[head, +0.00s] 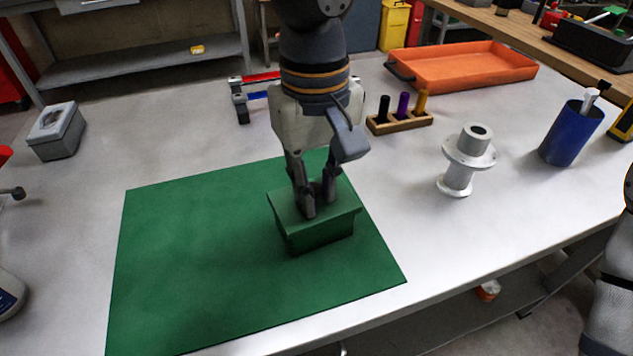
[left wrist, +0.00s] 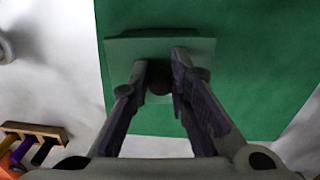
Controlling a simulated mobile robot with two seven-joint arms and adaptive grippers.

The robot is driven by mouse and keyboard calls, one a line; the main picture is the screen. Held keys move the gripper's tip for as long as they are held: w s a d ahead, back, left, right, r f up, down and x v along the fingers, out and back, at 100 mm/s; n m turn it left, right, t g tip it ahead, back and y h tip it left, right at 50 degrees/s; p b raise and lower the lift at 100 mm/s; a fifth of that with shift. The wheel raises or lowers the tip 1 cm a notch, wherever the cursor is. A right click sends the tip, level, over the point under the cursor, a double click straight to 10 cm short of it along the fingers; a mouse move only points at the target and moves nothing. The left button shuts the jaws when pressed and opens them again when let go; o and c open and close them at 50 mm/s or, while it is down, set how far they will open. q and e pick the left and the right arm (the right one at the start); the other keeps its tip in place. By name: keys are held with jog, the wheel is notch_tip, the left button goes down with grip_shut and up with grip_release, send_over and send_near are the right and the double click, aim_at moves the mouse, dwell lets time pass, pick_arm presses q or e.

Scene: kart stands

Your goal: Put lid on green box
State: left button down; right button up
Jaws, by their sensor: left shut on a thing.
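The green box (head: 322,240) stands on the right part of a green mat (head: 190,260) on the table. Its green lid (head: 343,204) lies over the top of the box, with its rim overhanging the walls. I cannot tell if it rests fully on the box. My left gripper (head: 317,206) points down and is shut on the small knob of the lid. The left wrist view shows the lid (left wrist: 120,50) and the dark round knob (left wrist: 158,86) between the fingers (left wrist: 162,70). My right gripper is not in view.
A grey box (head: 57,130) is at the left. A wooden holder with coloured pegs (head: 400,122), an orange tray (head: 465,68), a silver flanged part (head: 467,160) and a blue cup (head: 572,135) stand behind and right. The mat's left part is clear.

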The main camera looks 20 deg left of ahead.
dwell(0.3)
pick_arm(q)
jog(key=c, duration=0.9)
grip_release()
jog(key=shift+c, duration=0.2)
jog(key=shift+r, duration=3.5)
grip_shut()
jog(key=shift+f, duration=0.1)
